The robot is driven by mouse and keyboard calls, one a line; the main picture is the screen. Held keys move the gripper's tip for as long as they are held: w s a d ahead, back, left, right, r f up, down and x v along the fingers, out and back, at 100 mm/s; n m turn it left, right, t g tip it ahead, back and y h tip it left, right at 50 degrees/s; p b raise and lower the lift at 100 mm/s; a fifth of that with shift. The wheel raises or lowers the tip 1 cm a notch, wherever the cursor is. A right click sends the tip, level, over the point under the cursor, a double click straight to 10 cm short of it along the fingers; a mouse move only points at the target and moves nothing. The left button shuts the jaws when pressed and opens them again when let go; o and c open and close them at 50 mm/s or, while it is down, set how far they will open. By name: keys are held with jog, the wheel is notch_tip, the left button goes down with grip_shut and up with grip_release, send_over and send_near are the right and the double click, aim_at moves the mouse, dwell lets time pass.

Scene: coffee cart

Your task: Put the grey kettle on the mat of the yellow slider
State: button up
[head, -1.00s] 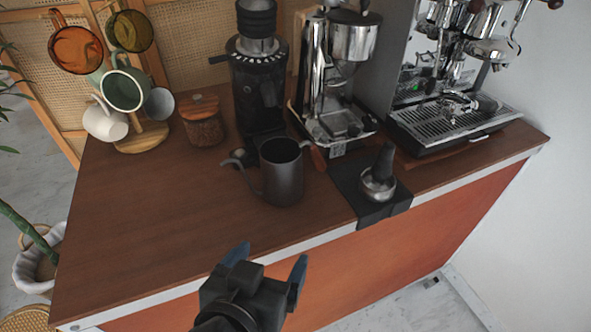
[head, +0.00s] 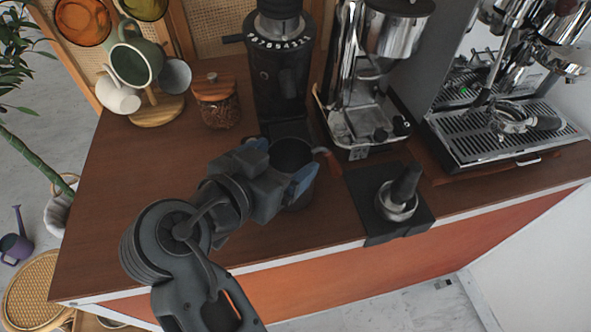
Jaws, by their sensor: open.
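The grey kettle (head: 293,152) is a dark, open-topped pitcher standing upright on the brown counter, in front of the black grinder. My gripper (head: 282,163) is at the kettle's near left side with its blue-tipped fingers apart. One finger is by the left of the rim and the other is in front of the body. I cannot tell whether they touch it. My gripper hides the kettle's left side and much of its front. No yellow slider shows in this view.
A black mat (head: 374,224) with a tamper (head: 401,196) lies right of the kettle at the counter's front edge. Behind stand the grinder (head: 278,75) and espresso machines. A lidded jar (head: 217,103) and mug rack (head: 157,108) stand back left. The counter's left part is clear.

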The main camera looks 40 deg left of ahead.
jog(key=shift+x, duration=1.05)
grip_shut()
